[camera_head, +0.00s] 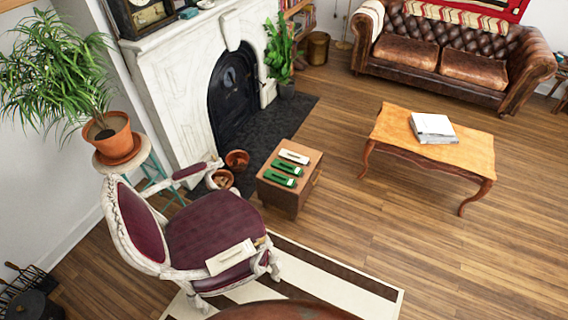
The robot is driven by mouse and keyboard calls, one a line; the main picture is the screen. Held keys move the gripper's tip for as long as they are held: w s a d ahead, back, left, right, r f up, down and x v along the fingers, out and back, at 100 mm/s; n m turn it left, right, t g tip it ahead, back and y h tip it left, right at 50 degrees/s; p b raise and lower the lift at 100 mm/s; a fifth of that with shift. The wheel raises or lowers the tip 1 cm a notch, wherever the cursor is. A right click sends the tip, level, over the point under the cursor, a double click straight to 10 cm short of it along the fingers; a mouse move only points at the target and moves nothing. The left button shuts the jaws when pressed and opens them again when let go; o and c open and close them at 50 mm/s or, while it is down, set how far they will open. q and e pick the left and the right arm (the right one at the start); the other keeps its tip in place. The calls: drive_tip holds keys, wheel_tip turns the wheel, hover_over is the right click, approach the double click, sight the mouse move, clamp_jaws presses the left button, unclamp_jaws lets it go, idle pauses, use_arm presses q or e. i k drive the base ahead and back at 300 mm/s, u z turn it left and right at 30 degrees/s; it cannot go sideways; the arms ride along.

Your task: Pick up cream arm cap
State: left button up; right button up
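A flat cream piece (231,257) with a small dark mark lies over the near arm of the white-framed armchair (208,226) with dark red upholstery. A similar cream piece (294,156) lies on a small wooden cabinet (276,187), beside two green pieces, one (288,167) behind the other (279,179). A cream cloth (371,12) also drapes over the left arm of the brown leather sofa (448,47). I cannot tell which of these is the arm cap. Neither gripper is in view.
A potted plant (109,138) on a stool stands behind the chair, near the white fireplace (172,78). A wooden coffee table (396,130) holds white books or papers (433,128). A brown rounded surface (284,311) fills the bottom edge. The wooden floor at right is clear.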

sight(293, 157)
drive_tip(key=z, duration=1.2)
drive_tip(key=i, duration=3.4)
drive_tip(key=u, duration=3.7)
